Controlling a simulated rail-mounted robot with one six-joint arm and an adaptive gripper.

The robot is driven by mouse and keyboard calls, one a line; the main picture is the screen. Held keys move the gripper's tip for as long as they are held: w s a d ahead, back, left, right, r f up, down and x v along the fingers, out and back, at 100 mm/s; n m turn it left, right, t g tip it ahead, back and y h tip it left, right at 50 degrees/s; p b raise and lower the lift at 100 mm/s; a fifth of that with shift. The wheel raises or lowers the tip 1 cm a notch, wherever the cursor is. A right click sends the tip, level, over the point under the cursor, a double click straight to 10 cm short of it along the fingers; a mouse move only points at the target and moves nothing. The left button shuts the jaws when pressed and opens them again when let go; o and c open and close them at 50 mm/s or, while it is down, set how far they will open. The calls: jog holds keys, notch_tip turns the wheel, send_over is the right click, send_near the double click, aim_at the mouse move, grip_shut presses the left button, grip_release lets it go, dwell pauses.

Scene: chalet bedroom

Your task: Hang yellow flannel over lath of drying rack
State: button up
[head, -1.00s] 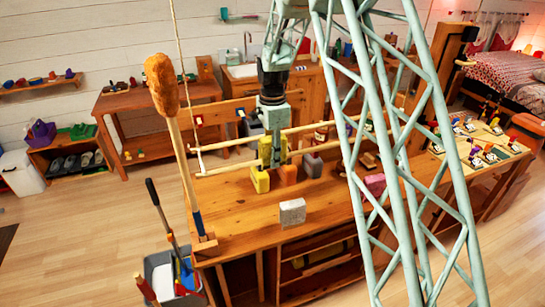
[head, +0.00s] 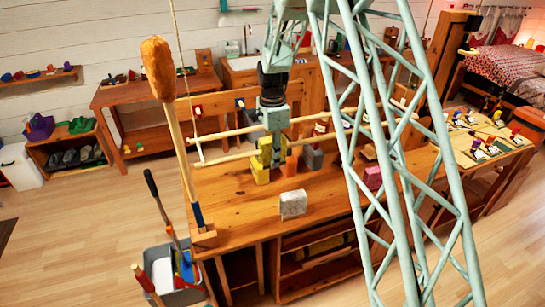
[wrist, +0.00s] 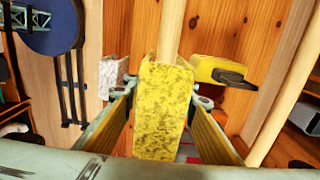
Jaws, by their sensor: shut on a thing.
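The yellow flannel (wrist: 165,112), with a mottled surface, is between the two fingers of my gripper (wrist: 163,100) in the wrist view. My gripper is shut on it. A pale wooden lath (wrist: 172,30) runs up to the flannel's upper edge there; the flannel hides the lath beyond. I cannot tell whether the cloth hangs on both sides of it. In the head view my gripper (head: 266,152) points down at the drying rack's front lath (head: 215,158), above the bench. The rack's rear lath (head: 225,133) runs behind it.
A yellow block (head: 261,173) stands on the wooden bench (head: 245,210) below my gripper. Near it are an orange block (head: 293,168), a grey block (head: 314,158) and a pale speckled block (head: 293,204). A tall orange-headed duster (head: 160,75) stands at the bench's left end.

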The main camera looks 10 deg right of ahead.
jog(key=shift+f+b, duration=0.35)
jog(key=shift+f, duration=0.45)
jog(key=shift+f, duration=0.1)
jog(key=o, duration=0.9)
notch_tip(320, 180, up, 11)
jog(key=shift+r, duration=0.5)
jog(key=shift+r, duration=0.1)
